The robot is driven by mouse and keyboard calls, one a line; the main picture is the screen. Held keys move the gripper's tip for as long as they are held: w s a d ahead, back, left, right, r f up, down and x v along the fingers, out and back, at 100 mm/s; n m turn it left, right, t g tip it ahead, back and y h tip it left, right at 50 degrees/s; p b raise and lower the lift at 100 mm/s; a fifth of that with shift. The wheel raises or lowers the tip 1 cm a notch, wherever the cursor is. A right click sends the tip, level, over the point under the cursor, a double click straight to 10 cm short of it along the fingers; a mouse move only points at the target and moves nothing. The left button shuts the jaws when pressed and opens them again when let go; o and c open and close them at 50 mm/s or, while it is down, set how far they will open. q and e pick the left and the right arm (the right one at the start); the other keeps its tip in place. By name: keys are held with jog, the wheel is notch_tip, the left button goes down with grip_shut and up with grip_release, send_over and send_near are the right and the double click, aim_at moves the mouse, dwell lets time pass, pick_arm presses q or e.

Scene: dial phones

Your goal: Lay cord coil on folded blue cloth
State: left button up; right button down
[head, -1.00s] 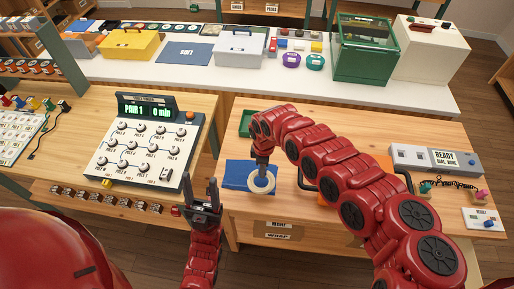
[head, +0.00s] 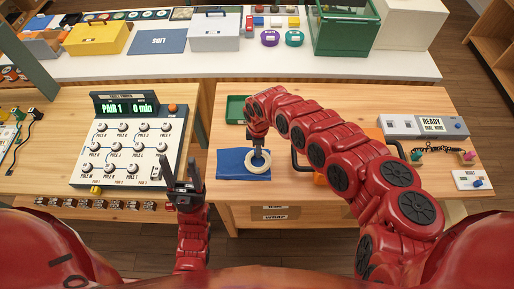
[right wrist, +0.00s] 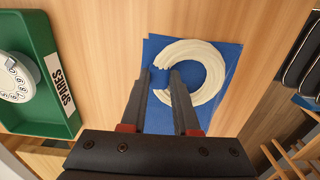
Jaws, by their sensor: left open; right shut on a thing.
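The cord coil (head: 260,169), a cream ring, is at the right part of the folded blue cloth (head: 229,164) on the wooden bench. In the right wrist view the coil (right wrist: 216,76) appears over the cloth (right wrist: 234,54), with cloth showing through its middle. My right gripper (head: 258,154) points down and is shut on the coil's rim; its fingers (right wrist: 160,74) cover the ring's left side. I cannot tell whether the coil bears fully on the cloth. My left gripper (head: 180,164) is open and empty, near the front edge of the left bench.
A green SPARES tray (right wrist: 43,95) with a dial stands beside the cloth. An orange item with a black handle (head: 300,165) lies to the cloth's right, partly behind my right arm. The switch panel (head: 124,145) stands on the left bench.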

jog(key=shift+s+a+f+b, duration=0.1)
jog(key=shift+a+f+b, duration=0.25)
jog(key=shift+f, duration=0.1)
jog(key=shift+s, duration=0.1)
jog(key=c, duration=1)
grip_release()
jog(key=shift+d, duration=0.1)
jog(key=o, duration=0.3)
jog(key=shift+o, duration=0.2)
jog(key=shift+w, duration=0.2)
